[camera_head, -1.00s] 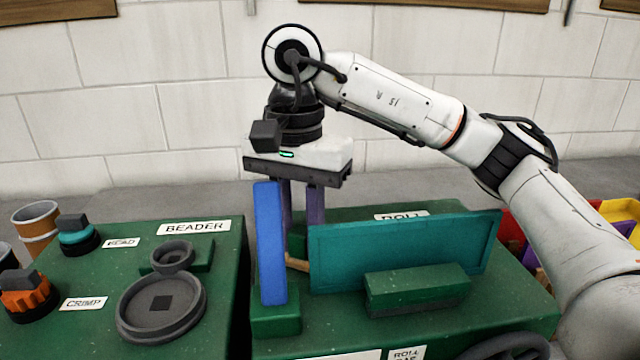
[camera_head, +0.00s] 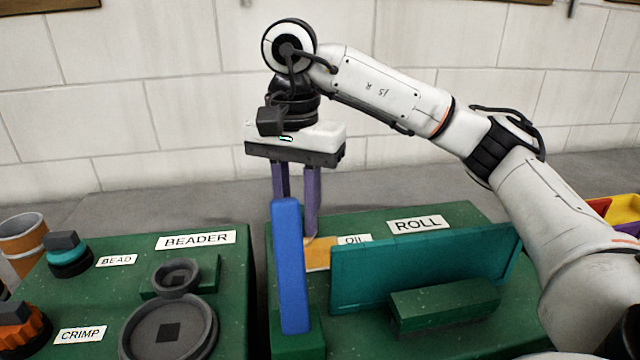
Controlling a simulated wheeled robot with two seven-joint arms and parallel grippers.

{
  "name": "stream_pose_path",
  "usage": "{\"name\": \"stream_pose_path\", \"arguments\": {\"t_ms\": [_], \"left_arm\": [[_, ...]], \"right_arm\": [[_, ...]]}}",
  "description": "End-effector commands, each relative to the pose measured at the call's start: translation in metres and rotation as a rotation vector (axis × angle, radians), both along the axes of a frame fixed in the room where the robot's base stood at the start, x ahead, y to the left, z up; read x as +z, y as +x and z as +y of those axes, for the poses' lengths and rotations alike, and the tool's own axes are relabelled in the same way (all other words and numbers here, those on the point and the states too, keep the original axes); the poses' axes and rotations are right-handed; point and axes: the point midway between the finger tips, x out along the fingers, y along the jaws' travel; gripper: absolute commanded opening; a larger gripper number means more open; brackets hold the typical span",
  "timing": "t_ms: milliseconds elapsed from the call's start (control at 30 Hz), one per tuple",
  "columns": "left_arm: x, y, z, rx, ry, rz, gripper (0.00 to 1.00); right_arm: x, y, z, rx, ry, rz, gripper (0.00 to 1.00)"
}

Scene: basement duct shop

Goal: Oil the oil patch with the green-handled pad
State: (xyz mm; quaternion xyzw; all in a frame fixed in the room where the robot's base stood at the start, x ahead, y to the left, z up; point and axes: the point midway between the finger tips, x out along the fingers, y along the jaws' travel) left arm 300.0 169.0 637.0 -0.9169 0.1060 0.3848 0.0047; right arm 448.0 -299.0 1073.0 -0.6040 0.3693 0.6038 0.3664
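The oil patch (camera_head: 318,257) is a tan-orange area on the green bench, beside the OIL label (camera_head: 354,240) and partly hidden by the teal panel and the blue upright. My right gripper (camera_head: 297,200) points down behind the blue upright, with its two purple fingers spaced apart. Its right fingertip is close to the patch; I cannot tell whether it touches. The left fingertip is hidden by the blue upright, as is anything between the tips. I cannot make out the green-handled pad for certain. My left gripper is not in view.
A blue upright (camera_head: 289,265) and a teal panel (camera_head: 420,265) stand in front of the patch. A green block (camera_head: 445,305) is before the panel. At left, the BEADER bench holds dark round parts (camera_head: 170,328) and knobs (camera_head: 68,254). Coloured bins (camera_head: 615,210) are at right.

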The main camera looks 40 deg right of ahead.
Motion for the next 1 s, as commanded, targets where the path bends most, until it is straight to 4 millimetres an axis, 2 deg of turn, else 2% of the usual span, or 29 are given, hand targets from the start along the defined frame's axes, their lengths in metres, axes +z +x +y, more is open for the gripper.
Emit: {"name": "stream_pose_path", "arguments": {"t_ms": [100, 167, 600, 1000], "left_arm": [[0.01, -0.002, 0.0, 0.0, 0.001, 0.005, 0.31], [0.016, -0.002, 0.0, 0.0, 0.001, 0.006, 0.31], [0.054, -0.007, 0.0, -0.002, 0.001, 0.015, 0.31], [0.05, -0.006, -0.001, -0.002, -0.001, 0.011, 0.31]], "right_arm": [[0.009, 0.001, -0.003, -0.002, 0.0, 0.001, 0.07], [0.025, 0.001, -0.002, -0.001, 0.001, -0.004, 0.07], [0.061, 0.001, -0.002, 0.0, 0.0, 0.0, 0.07], [0.08, 0.0, -0.003, -0.002, 0.0, 0.0, 0.07]]}}
